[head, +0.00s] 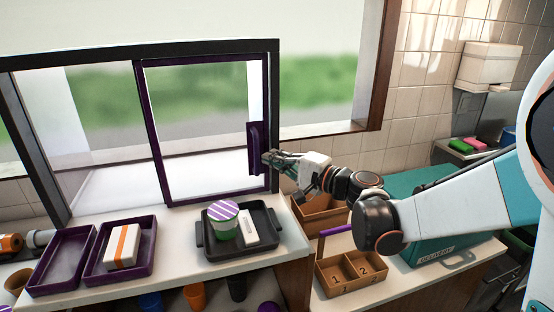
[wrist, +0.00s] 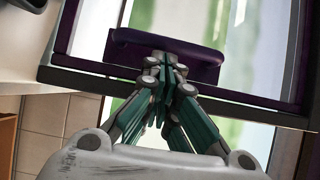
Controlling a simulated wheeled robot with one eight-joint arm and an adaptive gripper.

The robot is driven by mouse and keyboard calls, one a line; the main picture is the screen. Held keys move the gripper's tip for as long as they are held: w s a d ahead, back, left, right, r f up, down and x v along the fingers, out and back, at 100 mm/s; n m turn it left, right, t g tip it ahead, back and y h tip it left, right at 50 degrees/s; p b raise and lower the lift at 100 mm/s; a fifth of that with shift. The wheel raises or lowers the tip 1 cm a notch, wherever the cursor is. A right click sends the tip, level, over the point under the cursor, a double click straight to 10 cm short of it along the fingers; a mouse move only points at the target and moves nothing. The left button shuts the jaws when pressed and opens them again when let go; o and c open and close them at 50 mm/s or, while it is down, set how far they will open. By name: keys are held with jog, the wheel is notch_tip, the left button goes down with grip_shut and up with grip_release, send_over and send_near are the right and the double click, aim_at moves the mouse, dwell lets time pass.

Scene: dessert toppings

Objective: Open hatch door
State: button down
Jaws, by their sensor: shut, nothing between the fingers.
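The hatch door is a sliding glass pane in a purple frame (head: 205,62), standing at the right side of the dark hatch opening. Its purple handle (head: 255,148) is an upright bar on the door's right edge. My gripper (head: 268,158) is at the lower right of the handle, its fingers together. In the wrist view my gripper (wrist: 167,65) is shut and its fingertips overlap the purple handle (wrist: 125,40). Nothing shows between the fingers. I cannot tell whether the tips touch the handle.
On the counter below the door stand a dark tray (head: 204,240) with a striped cup (head: 223,220) and two purple trays (head: 37,285) (head: 92,268), one holding a white box (head: 123,246). A compartment box (head: 345,287) and a teal delivery bag (head: 440,248) are at right.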

jog(key=shift+a, duration=0.1)
jog(key=s+a, duration=0.3)
jog(key=a, duration=0.9)
jog(key=s+a, duration=0.4)
jog(key=a, duration=0.8)
jog(key=shift+s+a, duration=0.2)
jog(key=shift+a, duration=0.05)
